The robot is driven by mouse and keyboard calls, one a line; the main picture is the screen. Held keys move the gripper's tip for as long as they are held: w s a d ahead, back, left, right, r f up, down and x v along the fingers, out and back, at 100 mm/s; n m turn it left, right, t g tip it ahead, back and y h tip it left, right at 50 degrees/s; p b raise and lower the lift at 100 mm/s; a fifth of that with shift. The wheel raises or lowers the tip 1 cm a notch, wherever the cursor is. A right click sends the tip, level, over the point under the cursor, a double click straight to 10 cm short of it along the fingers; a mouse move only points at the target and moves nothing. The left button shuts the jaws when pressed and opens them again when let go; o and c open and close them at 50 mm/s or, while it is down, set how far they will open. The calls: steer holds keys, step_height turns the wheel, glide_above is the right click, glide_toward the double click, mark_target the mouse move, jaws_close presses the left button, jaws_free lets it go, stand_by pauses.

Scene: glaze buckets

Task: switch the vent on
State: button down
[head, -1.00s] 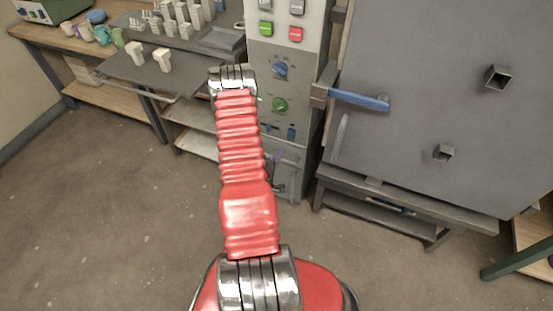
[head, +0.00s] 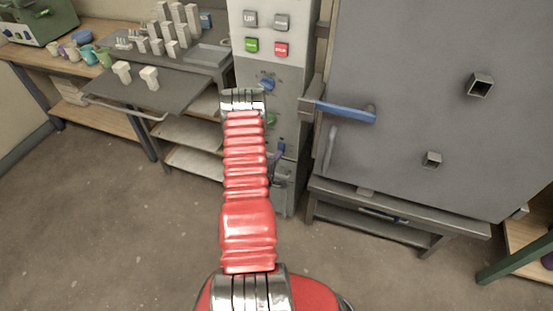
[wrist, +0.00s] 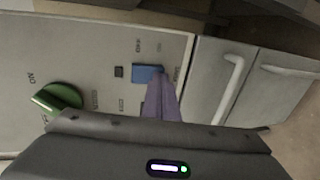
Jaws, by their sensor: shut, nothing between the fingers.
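A grey control panel (head: 250,68) stands in the middle of the head view. It carries a blue knob (head: 267,84) and a green knob (head: 270,119), partly hidden by my red arm. In the wrist view the green knob (wrist: 58,97) is at the left with "ON" printed near it. A blue switch (wrist: 147,74) is right of it, beside a small dark square. My gripper (wrist: 160,88) is shut and empty, its purple fingers overlapping the switch's lower edge in the picture. I cannot tell whether they touch. The small labels are unreadable, so which control is the vent is unclear.
Push buttons (head: 265,33) sit higher on the panel. A large grey door with a blue handle (head: 345,112) is to the right. A shelf (head: 165,98) with pale blocks is to the left. The floor in front is clear.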

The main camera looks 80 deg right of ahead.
steer(key=w+a+f, duration=0.1)
steer(key=a+f, duration=0.1)
steer(key=a, duration=1.1)
steer(key=shift+w+a, duration=0.3)
stand_by(0.3)
stand_by(0.5)
